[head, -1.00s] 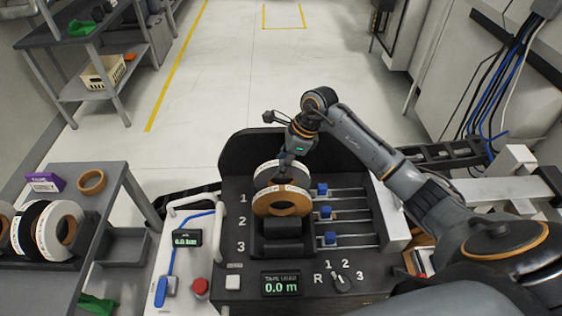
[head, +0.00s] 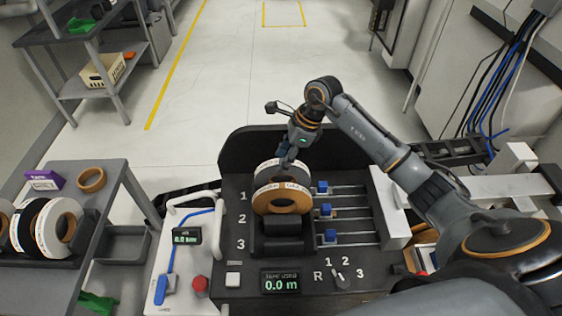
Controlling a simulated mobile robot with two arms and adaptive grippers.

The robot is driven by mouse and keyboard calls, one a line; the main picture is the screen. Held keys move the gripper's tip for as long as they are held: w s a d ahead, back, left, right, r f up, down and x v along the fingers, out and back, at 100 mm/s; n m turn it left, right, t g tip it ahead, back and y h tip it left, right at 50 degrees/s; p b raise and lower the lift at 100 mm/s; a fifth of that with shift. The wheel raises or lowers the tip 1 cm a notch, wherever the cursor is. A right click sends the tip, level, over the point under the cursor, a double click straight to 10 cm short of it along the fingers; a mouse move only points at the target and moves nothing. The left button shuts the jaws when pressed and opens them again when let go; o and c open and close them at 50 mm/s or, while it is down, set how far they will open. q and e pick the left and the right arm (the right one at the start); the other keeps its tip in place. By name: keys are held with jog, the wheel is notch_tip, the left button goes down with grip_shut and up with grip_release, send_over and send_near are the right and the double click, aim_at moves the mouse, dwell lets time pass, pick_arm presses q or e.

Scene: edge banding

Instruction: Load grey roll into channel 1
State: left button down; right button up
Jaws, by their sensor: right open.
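A grey-white roll (head: 268,172) stands upright at the back of the dark feeder, about level with the printed number 1 (head: 243,196). A brown roll with a white band (head: 283,198) stands close in front of it and hides its lower part, so how it sits in channel 1 is not clear. My right gripper (head: 288,157) is open, just above and behind the grey roll's upper right edge. Whether it touches the roll cannot be told. My left gripper is not in view.
Channel 3 (head: 283,246) is empty of rolls. Blue sliders (head: 325,210) on rails lie right of the rolls. A side table (head: 100,215) at left holds several rolls, a brown ring (head: 91,180) and a purple box (head: 42,180). The floor behind is clear.

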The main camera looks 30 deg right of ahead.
jog(key=b+v, duration=0.2)
jog(key=v, duration=0.8)
jog(key=shift+s, duration=0.1)
